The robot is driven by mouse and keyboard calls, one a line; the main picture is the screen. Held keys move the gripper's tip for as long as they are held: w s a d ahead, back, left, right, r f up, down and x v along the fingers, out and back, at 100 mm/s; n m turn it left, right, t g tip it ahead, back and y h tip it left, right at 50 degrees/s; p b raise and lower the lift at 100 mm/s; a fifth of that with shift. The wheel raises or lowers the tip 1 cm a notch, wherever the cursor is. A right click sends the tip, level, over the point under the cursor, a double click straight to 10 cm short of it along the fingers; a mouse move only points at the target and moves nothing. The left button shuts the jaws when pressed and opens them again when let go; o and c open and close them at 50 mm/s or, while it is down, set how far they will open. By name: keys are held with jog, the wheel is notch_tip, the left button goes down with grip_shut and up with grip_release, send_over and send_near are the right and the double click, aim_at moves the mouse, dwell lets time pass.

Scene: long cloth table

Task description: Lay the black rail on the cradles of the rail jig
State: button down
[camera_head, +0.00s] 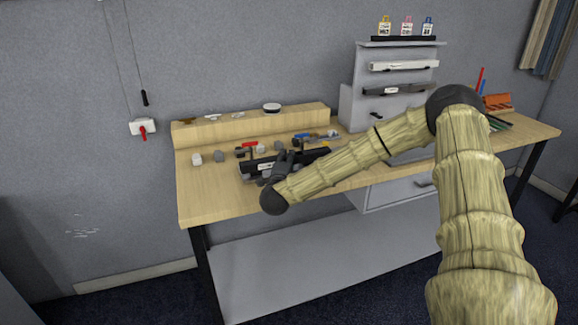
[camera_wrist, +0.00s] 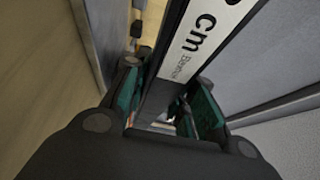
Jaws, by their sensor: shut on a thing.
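The black rail (camera_head: 312,155) lies roughly level over the left-middle of the table. My gripper (camera_head: 284,158) is shut on the rail from above. In the wrist view a black bar with a white printed strip (camera_wrist: 205,38) runs between the dark fingers with green pads (camera_wrist: 172,108). The grey rail jig (camera_head: 250,176) seems to be under the rail and is mostly hidden by rail and gripper. I cannot tell whether the rail touches the cradles.
A wooden ledge (camera_head: 215,129) runs along the table's back. Small grey blocks (camera_head: 207,158) and red and blue tools (camera_head: 302,137) lie nearby. A grey rack (camera_head: 362,55) with a white bar (camera_head: 403,66) and a dark bar (camera_head: 394,90) stands right. The front left table is clear.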

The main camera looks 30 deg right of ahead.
jog(key=shift+w+d+b, duration=0.25)
jog(key=shift+w+b, duration=0.1)
jog(key=shift+w, duration=0.65)
jog(key=shift+w+d+b, duration=0.2)
jog(key=shift+w+b, duration=0.15)
jog(key=shift+w, duration=0.6)
jog(key=shift+w+d+b, duration=0.25)
jog(key=shift+w+b, duration=0.1)
jog(key=shift+w, duration=0.65)
jog(key=shift+b, duration=0.3)
jog(key=shift+f+b, duration=0.65)
jog(key=shift+f, duration=0.25)
jog(key=c, duration=1.1)
grip_release()
jog(key=shift+s+a, duration=0.1)
jog(key=v, duration=1.1)
jog(key=shift+s+a, duration=0.3)
